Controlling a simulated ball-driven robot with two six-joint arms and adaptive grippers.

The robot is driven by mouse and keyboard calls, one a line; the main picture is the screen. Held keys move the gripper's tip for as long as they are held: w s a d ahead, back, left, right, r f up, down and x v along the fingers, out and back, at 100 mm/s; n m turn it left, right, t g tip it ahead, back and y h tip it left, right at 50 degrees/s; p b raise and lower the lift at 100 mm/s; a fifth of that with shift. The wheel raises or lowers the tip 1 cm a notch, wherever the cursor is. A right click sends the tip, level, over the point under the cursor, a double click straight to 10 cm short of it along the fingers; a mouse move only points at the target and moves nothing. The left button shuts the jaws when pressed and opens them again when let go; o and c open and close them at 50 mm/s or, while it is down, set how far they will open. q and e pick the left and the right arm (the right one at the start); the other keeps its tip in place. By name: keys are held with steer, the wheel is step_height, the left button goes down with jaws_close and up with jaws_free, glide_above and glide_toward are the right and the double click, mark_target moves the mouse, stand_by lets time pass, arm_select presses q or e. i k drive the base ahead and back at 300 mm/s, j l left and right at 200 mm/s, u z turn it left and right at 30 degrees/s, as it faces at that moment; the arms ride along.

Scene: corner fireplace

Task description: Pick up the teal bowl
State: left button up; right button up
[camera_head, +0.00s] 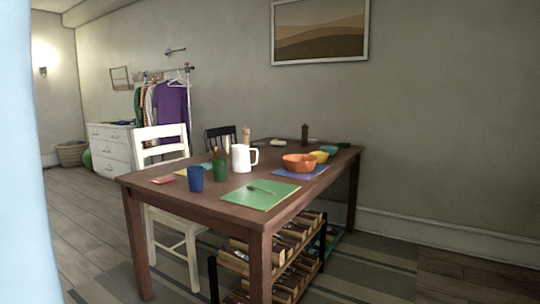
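A small teal-green bowl (329,149) stands near the far right end of the brown wooden table (178,195). It is partly hidden behind a yellow bowl (319,155), which stands behind a larger orange bowl (299,163). Neither of my grippers shows in the head view. No gripper is seen touching any bowl.
A white pitcher (241,158), a blue cup (195,179) and a green cup (219,171) stand left of the bowls. A green mat (250,199) holds a spoon. A white chair (163,135) is at the left; a rack (282,262) is under the table.

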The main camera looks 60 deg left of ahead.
mark_target(332, 150)
steer(key=u, duration=1.45)
